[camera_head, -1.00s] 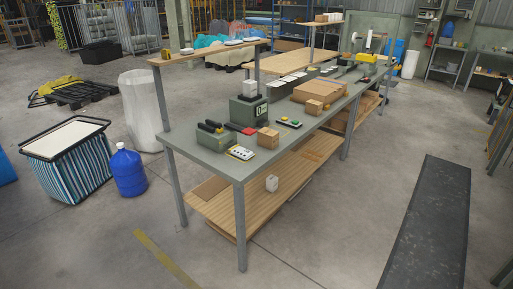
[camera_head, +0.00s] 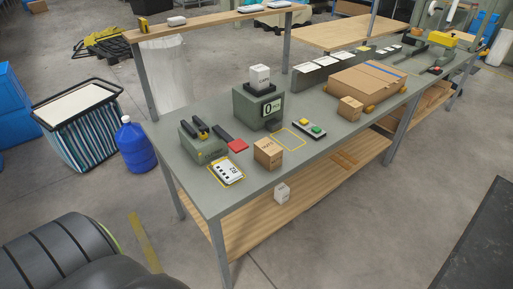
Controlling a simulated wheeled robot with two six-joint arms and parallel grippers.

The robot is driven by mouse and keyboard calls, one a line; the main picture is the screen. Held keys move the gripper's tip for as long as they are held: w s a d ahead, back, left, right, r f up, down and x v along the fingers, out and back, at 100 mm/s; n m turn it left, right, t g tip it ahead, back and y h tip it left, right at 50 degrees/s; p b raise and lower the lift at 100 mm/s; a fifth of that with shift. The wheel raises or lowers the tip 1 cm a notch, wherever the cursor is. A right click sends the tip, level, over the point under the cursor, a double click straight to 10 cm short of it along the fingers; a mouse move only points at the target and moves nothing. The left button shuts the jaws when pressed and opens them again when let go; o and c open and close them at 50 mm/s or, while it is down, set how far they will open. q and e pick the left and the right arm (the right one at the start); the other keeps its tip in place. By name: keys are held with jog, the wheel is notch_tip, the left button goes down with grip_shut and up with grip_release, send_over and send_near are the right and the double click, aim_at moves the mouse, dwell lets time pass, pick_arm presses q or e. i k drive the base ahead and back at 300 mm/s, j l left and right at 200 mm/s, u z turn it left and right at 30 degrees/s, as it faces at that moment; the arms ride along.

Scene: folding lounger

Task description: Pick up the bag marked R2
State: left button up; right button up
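A small white bag (camera_head: 260,76) stands on top of the grey-green scale (camera_head: 258,108) on the workbench. Faint dark marking shows on it, too small to read. Neither of my grippers is in view.
On the bench (camera_head: 205,190) are a grey-green device with black handles (camera_head: 203,143), a small brown box (camera_head: 268,153), a button panel (camera_head: 309,130) and a large carton (camera_head: 368,86). A blue jug (camera_head: 137,148) and striped basket (camera_head: 80,135) stand left.

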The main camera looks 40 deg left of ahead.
aim_at(229, 172)
jog(key=i+u, duration=0.35)
jog(key=i+l+u, duration=0.25)
jog(key=i+u, duration=0.15)
jog(key=i+l+u, duration=0.35)
jog(key=i, duration=0.1)
